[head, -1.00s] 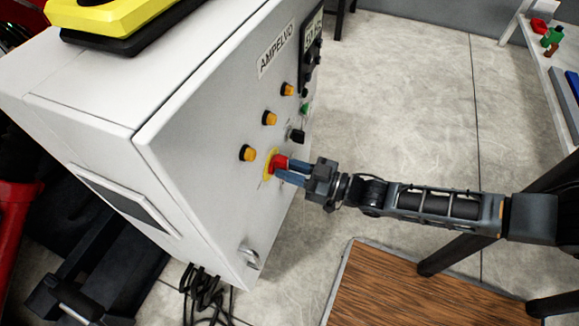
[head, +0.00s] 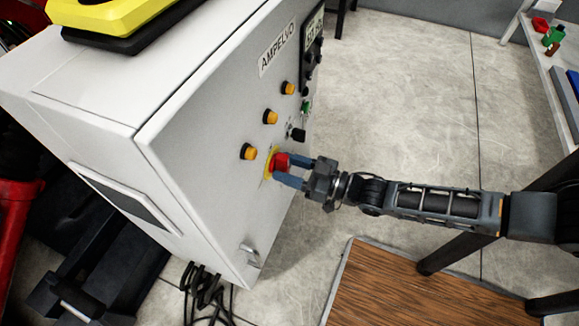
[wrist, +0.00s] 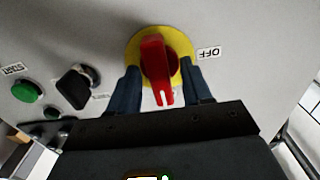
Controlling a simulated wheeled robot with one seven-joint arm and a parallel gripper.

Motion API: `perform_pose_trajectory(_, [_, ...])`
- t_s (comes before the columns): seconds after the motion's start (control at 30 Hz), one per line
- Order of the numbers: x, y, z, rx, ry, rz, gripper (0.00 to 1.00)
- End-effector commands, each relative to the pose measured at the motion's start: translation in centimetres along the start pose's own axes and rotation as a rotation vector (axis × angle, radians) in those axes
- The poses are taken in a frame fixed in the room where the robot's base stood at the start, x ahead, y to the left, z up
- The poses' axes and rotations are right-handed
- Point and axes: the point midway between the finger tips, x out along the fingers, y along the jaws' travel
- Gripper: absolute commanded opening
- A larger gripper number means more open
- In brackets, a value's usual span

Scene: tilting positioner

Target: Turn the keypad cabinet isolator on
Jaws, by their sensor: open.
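The isolator is a red rotary handle (wrist: 158,66) on a round yellow plate (wrist: 136,47). It sits on the front of the grey keypad cabinet (head: 215,140). In the wrist view the handle's white mark points down, about a quarter turn from the upside-down OFF label (wrist: 208,52). A small label beside the handle's tip is mostly hidden and unreadable. My gripper (wrist: 162,92) is open, with one blue finger on each side of the handle and visible gaps between. In the head view the handle (head: 281,162) shows between the fingers.
A black selector knob (wrist: 76,87) and a green START button (wrist: 27,91) are near my left finger in the wrist view. Several amber lamps (head: 270,117) line the panel. A cabinet latch (head: 249,255) sits below. Open floor (head: 400,90) lies right of the cabinet.

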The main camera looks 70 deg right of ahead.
Motion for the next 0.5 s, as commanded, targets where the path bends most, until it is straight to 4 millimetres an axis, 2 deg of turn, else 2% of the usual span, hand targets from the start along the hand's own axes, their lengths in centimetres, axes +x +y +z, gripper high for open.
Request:
perform_pose_trajectory(0.27, [-0.8,0.1,0.0,-0.002,-0.002,0.001,0.49])
perform_pose_trajectory(0.5, [-4.6,0.1,0.1,-0.002,-0.004,0.003,0.49])
